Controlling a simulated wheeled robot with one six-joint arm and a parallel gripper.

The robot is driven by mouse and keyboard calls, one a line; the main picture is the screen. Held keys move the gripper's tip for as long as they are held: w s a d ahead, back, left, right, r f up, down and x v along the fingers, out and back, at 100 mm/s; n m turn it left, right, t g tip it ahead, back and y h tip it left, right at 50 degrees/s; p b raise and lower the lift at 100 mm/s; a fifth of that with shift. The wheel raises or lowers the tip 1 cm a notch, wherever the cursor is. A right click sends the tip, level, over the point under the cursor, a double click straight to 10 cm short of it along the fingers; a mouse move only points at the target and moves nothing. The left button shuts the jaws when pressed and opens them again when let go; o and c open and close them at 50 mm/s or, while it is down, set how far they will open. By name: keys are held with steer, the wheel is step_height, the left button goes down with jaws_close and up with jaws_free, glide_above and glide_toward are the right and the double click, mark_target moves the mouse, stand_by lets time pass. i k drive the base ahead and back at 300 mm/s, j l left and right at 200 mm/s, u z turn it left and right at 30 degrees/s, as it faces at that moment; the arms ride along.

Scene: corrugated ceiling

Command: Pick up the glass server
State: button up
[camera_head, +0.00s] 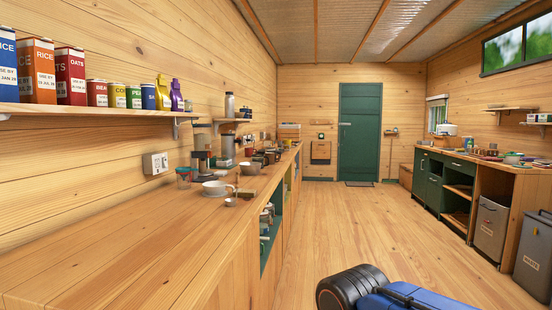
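I cannot clearly pick out a glass server at this distance. Several small vessels and coffee items stand in a cluster along the left wooden counter (110,250). Items farther back overlap and are too small to tell. My gripper is not in view. A blue and black part of my own body shows at the bottom, over the floor.
A shelf (100,108) with boxes and cans hangs above the counter. A right counter (500,165) holds dishes, with grey bins (490,228) below. A green door (360,130) is at the far end. The wooden floor (350,215) between the counters is clear.

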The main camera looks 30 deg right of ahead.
mark_target(260, 158)
steer(key=i+l+z, duration=0.2)
steer(key=i+l, duration=2.5)
